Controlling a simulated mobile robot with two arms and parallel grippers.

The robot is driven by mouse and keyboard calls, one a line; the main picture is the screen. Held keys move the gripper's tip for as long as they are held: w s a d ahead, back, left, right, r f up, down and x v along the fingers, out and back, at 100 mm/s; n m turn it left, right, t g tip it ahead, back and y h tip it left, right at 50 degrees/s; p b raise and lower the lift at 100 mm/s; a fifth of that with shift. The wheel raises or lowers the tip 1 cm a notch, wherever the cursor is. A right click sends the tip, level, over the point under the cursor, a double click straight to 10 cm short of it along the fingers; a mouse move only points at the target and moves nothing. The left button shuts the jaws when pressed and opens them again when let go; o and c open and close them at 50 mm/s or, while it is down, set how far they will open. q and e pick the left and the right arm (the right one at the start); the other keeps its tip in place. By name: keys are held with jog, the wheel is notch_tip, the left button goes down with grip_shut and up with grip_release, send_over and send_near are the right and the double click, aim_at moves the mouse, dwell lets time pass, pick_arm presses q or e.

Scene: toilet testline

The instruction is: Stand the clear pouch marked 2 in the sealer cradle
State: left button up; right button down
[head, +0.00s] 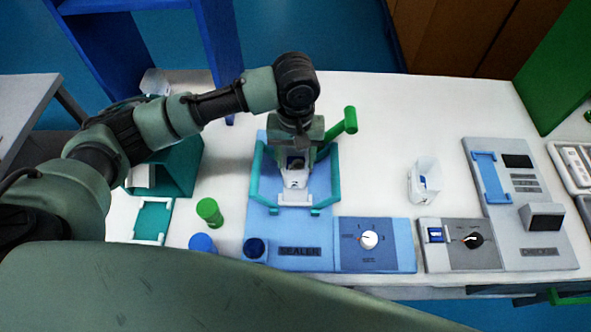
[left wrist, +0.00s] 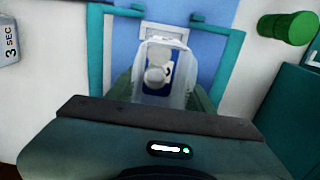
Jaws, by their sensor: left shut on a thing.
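The clear pouch marked 2 (head: 295,179) is under my left gripper (head: 297,165), which is shut on it. In the left wrist view the clear pouch (left wrist: 178,92) is see-through, with white and dark contents. The sealer (head: 264,225) is a blue plate with a teal frame. Its white cradle (head: 296,201) lies just in front of the pouch; it also shows in the left wrist view (left wrist: 150,30). I cannot tell whether the pouch bottom rests in the cradle. My right gripper is not in view.
The teal frame (head: 255,180) with a green-ended lever (head: 350,119) surrounds the gripper. Another clear pouch (head: 424,180) stands right, near the checker (head: 540,220). White table between is clear.

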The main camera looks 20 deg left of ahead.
aim_at(296, 158)
pick_arm(q)
jog(key=shift+f, duration=3.05)
jog(key=o, duration=1.4)
jog(key=shift+f, duration=0.1)
jog(key=shift+o, duration=0.2)
jog(key=shift+r, duration=0.45)
notch_tip(296, 158, up, 11)
jog(key=shift+r+b, duration=0.2)
jog(key=shift+b, duration=0.3)
